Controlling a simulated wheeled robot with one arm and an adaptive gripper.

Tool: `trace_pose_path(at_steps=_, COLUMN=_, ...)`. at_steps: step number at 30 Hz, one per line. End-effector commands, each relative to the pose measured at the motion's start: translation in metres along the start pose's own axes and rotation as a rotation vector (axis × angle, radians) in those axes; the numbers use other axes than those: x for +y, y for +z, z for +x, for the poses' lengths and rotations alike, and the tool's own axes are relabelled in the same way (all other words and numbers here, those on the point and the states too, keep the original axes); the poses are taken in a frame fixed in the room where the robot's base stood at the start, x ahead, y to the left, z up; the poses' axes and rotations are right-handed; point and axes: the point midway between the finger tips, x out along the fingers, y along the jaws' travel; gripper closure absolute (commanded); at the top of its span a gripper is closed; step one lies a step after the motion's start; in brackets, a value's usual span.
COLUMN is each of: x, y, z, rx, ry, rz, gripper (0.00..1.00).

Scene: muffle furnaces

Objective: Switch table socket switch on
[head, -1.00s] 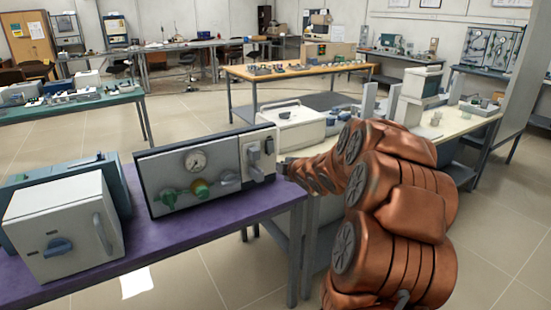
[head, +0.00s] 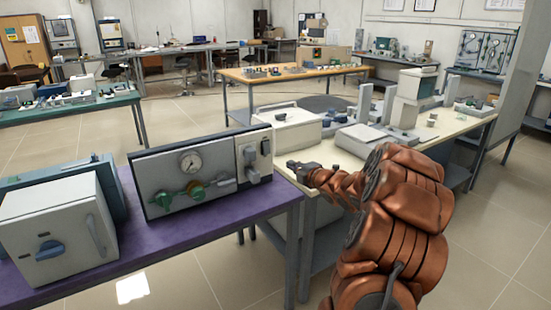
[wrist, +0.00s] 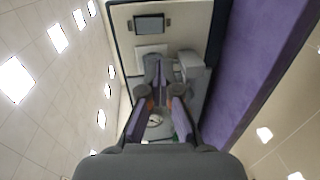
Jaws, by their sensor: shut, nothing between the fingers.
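The grey panel (head: 160,178) with a round gauge stands on the purple table. At its right end are a light-coloured socket unit (head: 251,162) and a small dark switch (head: 266,147). In the wrist view the panel face (wrist: 185,25) fills the top middle, with a dark rectangular switch (wrist: 149,23) and a grey socket block (wrist: 192,75). Whether the switch is on or off cannot be told.
A cream table (head: 345,160) with instruments lies behind and right of my gripper. Tiled floor is free in front.

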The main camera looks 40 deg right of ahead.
Motion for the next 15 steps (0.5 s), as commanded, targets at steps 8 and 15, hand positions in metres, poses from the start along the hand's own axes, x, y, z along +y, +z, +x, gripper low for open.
trace_pose_path(at_steps=8, x=0.001, y=-0.002, z=0.027, rx=0.002, ry=-0.002, rz=0.0, gripper=1.0)
trace_pose_path(at_steps=15, x=0.001, y=-0.001, z=0.059, rx=0.001, ry=-0.001, rz=0.002, gripper=1.0)
